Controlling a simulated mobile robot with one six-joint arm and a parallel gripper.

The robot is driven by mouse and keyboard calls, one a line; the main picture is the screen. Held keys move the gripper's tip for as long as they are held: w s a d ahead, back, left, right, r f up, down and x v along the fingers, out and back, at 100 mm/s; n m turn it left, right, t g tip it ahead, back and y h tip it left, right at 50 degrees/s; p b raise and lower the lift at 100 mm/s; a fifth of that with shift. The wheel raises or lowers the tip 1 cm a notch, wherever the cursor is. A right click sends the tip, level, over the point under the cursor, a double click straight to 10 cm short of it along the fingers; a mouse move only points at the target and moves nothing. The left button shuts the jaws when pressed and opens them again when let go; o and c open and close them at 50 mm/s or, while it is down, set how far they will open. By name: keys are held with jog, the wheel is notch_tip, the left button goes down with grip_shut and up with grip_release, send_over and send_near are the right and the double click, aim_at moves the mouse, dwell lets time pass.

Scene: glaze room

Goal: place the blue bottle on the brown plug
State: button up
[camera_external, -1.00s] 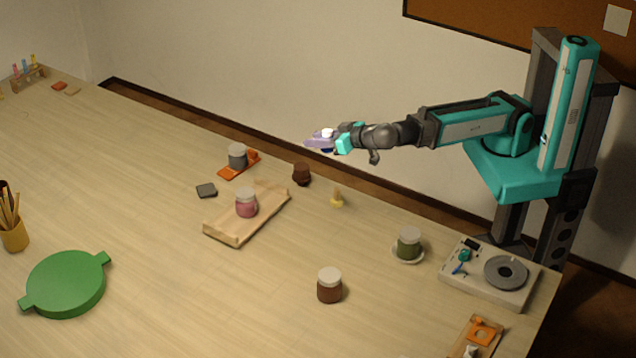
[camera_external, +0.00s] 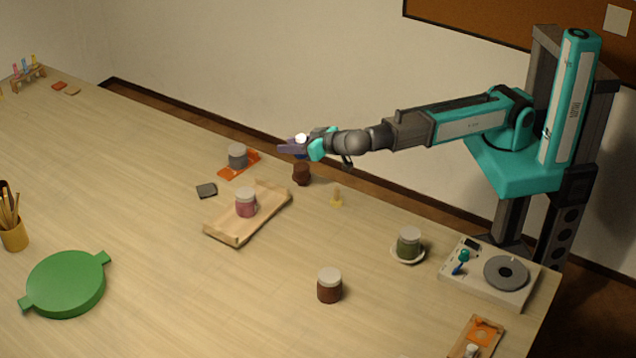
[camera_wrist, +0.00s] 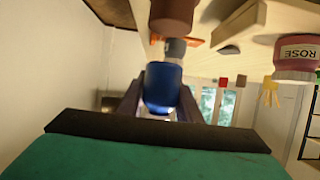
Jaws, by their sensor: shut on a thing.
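The blue bottle (camera_wrist: 162,86) is between the two fingers of my gripper (camera_wrist: 161,104) in the wrist view, which looks upside down. In the external view its white cap (camera_external: 301,139) shows above the purple fingers of my gripper (camera_external: 296,147); most of its body is hidden. The dark brown plug (camera_external: 302,174) stands on the table near the back edge, just below my gripper in the picture. In the wrist view the brown plug (camera_wrist: 173,14) is at the top edge, partly cut off, with a visible gap between it and the bottle.
A grey jar (camera_external: 237,156) on an orange coaster stands left of the plug. A pink jar (camera_external: 246,203) stands on a wooden board (camera_external: 226,236) in front. The table's back edge runs close behind the plug.

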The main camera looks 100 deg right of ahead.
notch_tip(320, 180, down, 4)
jog(key=shift+r+p, duration=0.25)
jog(key=shift+p, duration=0.5)
jog(key=shift+f, duration=0.15)
jog(key=o, duration=1.1)
jog(key=shift+r, duration=0.2)
jog(key=b+v, duration=0.4)
jog(key=v, duration=0.8)
